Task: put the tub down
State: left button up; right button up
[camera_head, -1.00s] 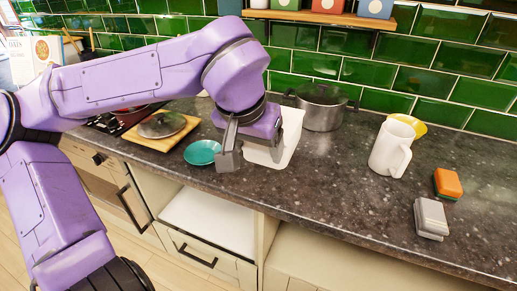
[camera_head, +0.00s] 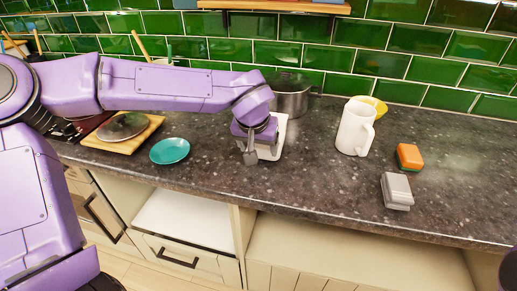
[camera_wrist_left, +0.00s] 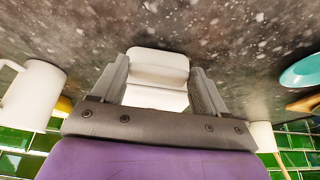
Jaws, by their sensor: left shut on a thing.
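The white tub (camera_head: 279,137) is at the middle of the dark countertop in the head view, in front of the pot. My left gripper (camera_head: 251,158) is shut on it and partly hides it. In the left wrist view the tub (camera_wrist_left: 158,68) shows between the two fingers of the left gripper (camera_wrist_left: 160,85), with the speckled counter behind it. The tub is at or very close to the counter surface; I cannot tell whether its base touches. My right gripper is not in view.
A grey pot (camera_head: 292,97) stands behind the tub. A teal dish (camera_head: 169,151) and a wooden board (camera_head: 92,141) are left. A white jug (camera_head: 353,130), a yellow bowl (camera_head: 379,106), an orange-topped sponge (camera_head: 409,156) and a grey box (camera_head: 397,190) are right. Bare counter (camera_head: 310,165) lies between.

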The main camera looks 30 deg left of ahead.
pick_arm(q)
jog(key=shift+f, duration=0.5)
jog(key=o, duration=1.8)
jog(key=shift+f, duration=0.1)
